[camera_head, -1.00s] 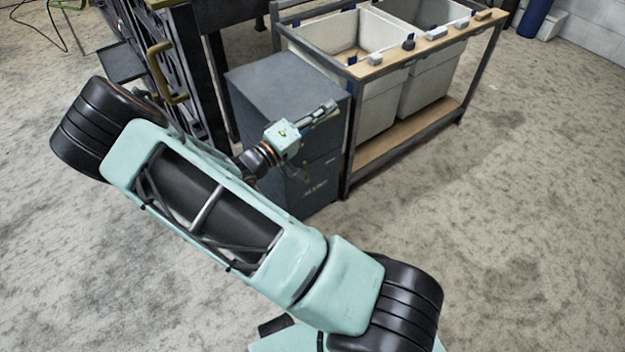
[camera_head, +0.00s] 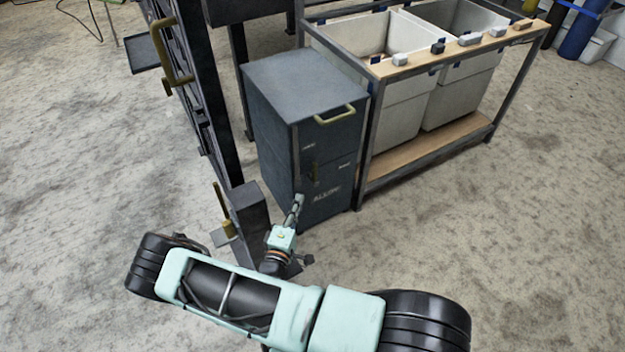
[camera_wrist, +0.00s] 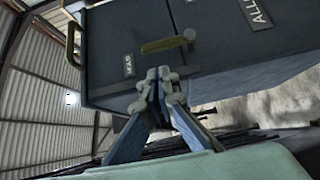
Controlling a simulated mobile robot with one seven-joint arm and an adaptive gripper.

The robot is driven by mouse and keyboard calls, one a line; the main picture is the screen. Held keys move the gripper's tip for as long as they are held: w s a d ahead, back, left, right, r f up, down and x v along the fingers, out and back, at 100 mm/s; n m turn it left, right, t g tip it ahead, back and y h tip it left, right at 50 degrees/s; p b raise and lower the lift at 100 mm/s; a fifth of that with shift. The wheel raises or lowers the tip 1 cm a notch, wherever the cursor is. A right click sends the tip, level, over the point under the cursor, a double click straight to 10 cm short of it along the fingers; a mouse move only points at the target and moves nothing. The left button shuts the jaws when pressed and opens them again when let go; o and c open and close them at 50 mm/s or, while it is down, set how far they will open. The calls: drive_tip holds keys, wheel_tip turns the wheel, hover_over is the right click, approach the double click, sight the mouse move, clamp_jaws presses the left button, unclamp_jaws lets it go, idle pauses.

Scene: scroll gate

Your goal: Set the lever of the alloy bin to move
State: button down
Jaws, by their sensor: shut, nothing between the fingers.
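The alloy bin (camera_head: 322,152) is a dark grey cabinet marked "ALLOY" on its front. Its brass lever (camera_head: 314,172) is on the front, left of centre, and appears upright. In the wrist view, which is turned sideways, the lever (camera_wrist: 165,45) points from its pivot toward the handle end of the bin. A small white label (camera_wrist: 128,65) lies past its tip, too small to read. My gripper (camera_head: 297,200) is shut and empty at the lower left of the bin front. In the wrist view its fingertips (camera_wrist: 158,78) are near the lever, apparently apart from it.
A brass handle (camera_head: 335,115) crosses the bin's upper front. A bench frame (camera_head: 415,180) with two pale tubs stands to the right. A dark gate structure (camera_head: 205,110) with brass handles is close on the left. The floor to the right is clear.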

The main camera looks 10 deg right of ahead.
sight(315, 174)
drive_tip(key=shift+w, duration=0.1)
drive_tip(key=b+x, duration=0.3)
drive_tip(key=x, duration=0.7)
drive_tip(key=shift+a+r, duration=0.1)
idle(0.5)
